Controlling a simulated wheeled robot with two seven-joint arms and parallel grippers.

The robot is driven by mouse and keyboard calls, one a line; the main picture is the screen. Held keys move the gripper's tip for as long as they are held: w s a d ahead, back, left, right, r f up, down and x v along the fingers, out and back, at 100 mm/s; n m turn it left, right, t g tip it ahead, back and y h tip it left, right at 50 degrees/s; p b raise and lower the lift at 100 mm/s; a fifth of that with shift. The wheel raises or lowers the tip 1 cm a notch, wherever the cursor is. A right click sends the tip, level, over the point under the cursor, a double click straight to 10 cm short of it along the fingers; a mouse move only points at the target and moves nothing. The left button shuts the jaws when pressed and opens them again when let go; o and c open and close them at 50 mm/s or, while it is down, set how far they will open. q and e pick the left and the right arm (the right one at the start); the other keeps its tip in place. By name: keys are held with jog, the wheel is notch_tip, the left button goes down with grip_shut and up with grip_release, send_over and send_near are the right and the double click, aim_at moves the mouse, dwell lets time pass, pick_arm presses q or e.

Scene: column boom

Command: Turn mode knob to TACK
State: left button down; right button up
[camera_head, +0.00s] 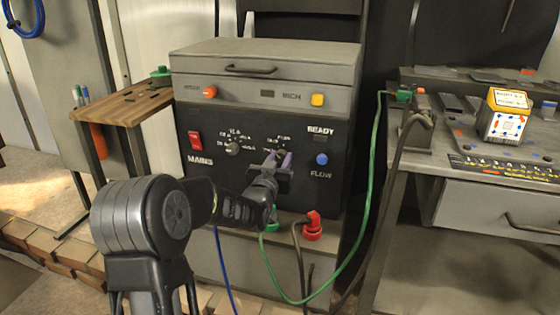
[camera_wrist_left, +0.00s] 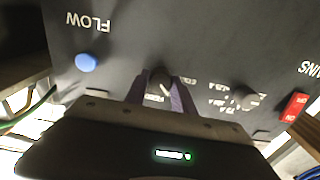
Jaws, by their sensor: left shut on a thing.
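The dark knob that seems to be the mode knob (camera_wrist_left: 160,79) is on the black front panel (camera_head: 335,185). In the head view my left gripper (camera_head: 277,160) covers most of it. In the left wrist view, which is upside down, the purple fingers of my left gripper (camera_wrist_left: 160,94) are on both sides of the knob, and the gripper is shut on it. A pale pointer line shows on the knob. The small labels around it are too blurred to read, so its setting cannot be told. My right gripper is in neither view.
A second knob (camera_head: 232,148) is left of the held one, with a red MAINS switch (camera_head: 195,140) beyond it. A blue FLOW button (camera_head: 321,159) is to the right. Below are a red connector (camera_head: 313,226) and a green cable (camera_head: 372,185).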

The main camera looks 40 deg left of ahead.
pick_arm(q)
jog(key=c, duration=1.1)
grip_release()
jog(key=shift+o, duration=0.2)
jog(key=v, duration=0.7)
jog(key=shift+s+p, duration=0.35)
jog(key=shift+s, duration=0.05)
jog(key=shift+d+f, duration=0.1)
jog(key=shift+d, duration=0.05)
